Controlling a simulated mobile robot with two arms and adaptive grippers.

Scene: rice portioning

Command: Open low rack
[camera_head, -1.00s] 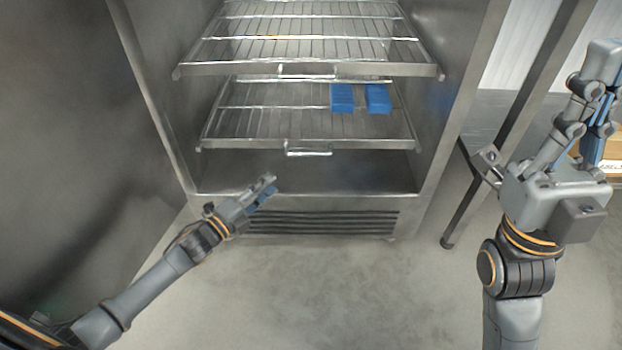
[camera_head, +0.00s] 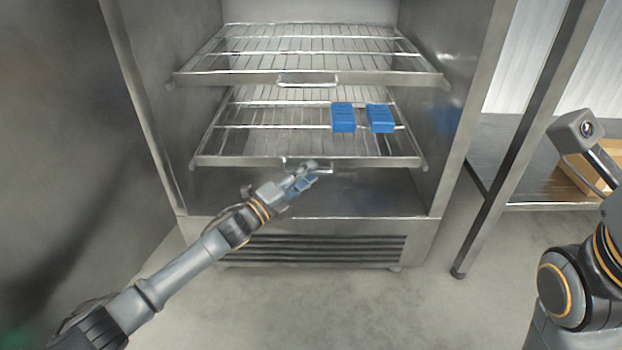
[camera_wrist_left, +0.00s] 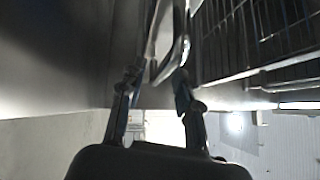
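The low rack (camera_head: 275,160) is a wire shelf with a metal front edge, inside the steel cabinet and below another rack. Its handle (camera_head: 325,171) sticks out at the middle of the front edge. My left gripper (camera_head: 308,172) is at this handle and hides part of it. In the left wrist view my left gripper (camera_wrist_left: 155,88) has its two fingers apart. A bright curved bar, apparently the handle (camera_wrist_left: 172,62), lies just ahead between the fingertips; I cannot tell if they touch it. The fingers of my right gripper are outside the view.
Two blue blocks (camera_head: 343,118) (camera_head: 380,118) lie on the low rack. The upper rack (camera_head: 230,78) has its own handle (camera_head: 307,82). An open cabinet door (camera_head: 60,150) stands at the left. A table (camera_head: 510,160) with a cardboard box (camera_head: 588,170) stands at the right.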

